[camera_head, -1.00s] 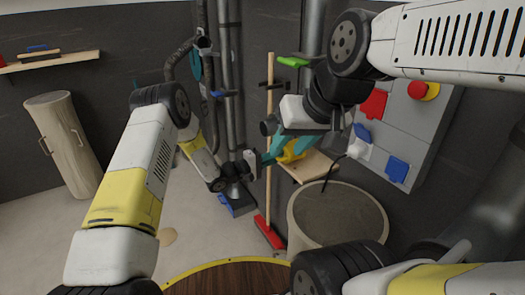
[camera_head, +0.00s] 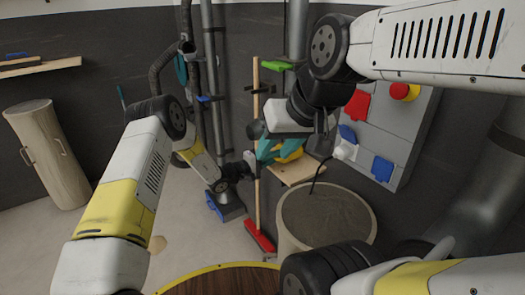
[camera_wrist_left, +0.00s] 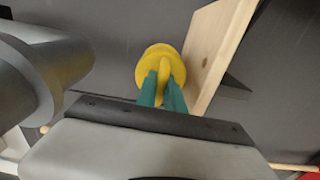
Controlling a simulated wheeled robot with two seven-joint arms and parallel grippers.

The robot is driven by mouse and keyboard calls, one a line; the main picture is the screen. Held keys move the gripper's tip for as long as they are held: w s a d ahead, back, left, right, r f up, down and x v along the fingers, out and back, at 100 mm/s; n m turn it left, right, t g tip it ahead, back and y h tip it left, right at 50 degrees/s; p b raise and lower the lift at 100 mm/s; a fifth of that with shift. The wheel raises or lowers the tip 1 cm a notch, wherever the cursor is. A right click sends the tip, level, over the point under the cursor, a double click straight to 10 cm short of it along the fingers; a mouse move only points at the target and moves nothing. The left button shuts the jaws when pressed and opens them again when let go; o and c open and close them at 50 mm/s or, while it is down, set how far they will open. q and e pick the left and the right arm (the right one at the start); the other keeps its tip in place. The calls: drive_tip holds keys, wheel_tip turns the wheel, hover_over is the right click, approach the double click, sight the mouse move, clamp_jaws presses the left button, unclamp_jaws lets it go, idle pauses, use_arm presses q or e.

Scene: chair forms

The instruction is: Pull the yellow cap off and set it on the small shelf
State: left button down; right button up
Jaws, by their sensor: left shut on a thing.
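The yellow cap (camera_head: 290,155) is round and shows partly behind teal fingers near the middle of the head view. In the left wrist view the yellow cap (camera_wrist_left: 155,66) is held by the teal fingers of my left gripper (camera_wrist_left: 162,92), which is shut on it. The small wooden shelf (camera_head: 302,171) is just below and right of the cap in the head view. In the left wrist view the shelf (camera_wrist_left: 214,50) runs close to the right of the cap. My right gripper (camera_head: 283,146) is above the shelf; the overlapping teal fingers hide its opening.
A grey wall panel (camera_head: 408,125) with red, blue and white fittings stands right of the shelf. A large round bin (camera_head: 325,220) stands below it. A broom (camera_head: 257,190) and vertical pipes (camera_head: 215,90) are behind my left arm. Open floor lies at left.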

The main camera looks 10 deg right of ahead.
use_arm(q)
drive_tip(key=shift+f, duration=0.35)
idle(0.5)
drive_tip(key=c, duration=1.2)
unclamp_jaws()
drive_tip(key=shift+o, duration=0.2)
drive_tip(key=v, duration=1.2)
idle(0.8)
